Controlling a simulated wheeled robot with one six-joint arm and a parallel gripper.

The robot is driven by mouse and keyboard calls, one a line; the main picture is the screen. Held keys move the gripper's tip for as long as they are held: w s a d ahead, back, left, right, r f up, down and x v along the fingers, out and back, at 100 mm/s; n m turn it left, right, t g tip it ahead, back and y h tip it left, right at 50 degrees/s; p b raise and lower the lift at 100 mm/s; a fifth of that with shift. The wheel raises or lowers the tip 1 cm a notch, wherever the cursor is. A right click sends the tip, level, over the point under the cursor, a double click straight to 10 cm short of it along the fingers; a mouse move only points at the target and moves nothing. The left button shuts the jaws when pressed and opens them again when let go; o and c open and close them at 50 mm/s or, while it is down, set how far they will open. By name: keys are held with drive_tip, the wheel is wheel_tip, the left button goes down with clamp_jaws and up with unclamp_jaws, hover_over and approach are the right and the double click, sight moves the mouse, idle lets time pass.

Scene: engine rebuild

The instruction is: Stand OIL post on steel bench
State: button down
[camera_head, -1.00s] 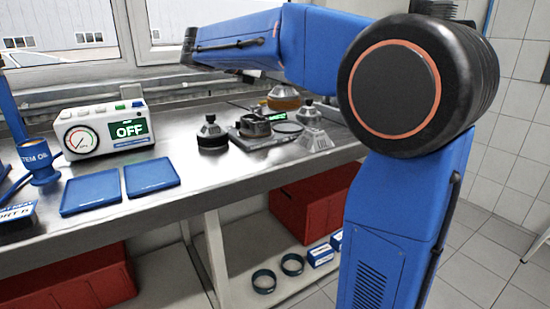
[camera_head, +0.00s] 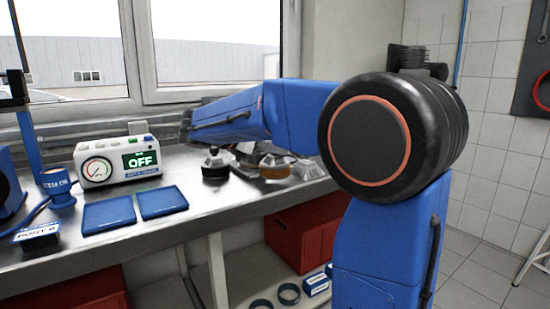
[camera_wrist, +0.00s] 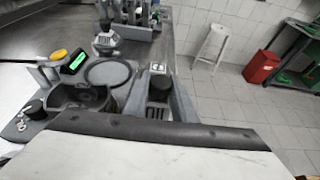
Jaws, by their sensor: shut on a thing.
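An amber round post with a grey top (camera_head: 272,167), which I take to be the OIL post, shows just below my blue arm link in the head view. No label on it can be read. My gripper is shut on it, with the fingers mostly hidden behind my arm. In the head view I cannot tell whether its base touches the steel bench (camera_head: 165,222). A similar post with a black base (camera_head: 216,166) stands on the bench just left of it. In the wrist view a large white and dark shape fills the bottom and hides what is below.
A grey fixture (camera_wrist: 80,96) and a dark ring (camera_wrist: 107,73) lie on the bench, with a grey stand near its edge. At the left are the tester reading OFF (camera_head: 118,162), blue pads (camera_head: 108,215) and a blue cup (camera_head: 58,190). Bare steel lies between pads and posts.

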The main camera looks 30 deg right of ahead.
drive_tip(key=shift+f, duration=1.2)
drive_tip(key=c, duration=1.5)
unclamp_jaws()
drive_tip(key=shift+f, duration=0.1)
drive_tip(key=shift+o, duration=0.2)
drive_tip(key=shift+a+r, duration=0.2)
drive_tip(key=shift+a, duration=0.05)
drive_tip(key=v, duration=1.1)
drive_tip(key=shift+a, duration=0.2)
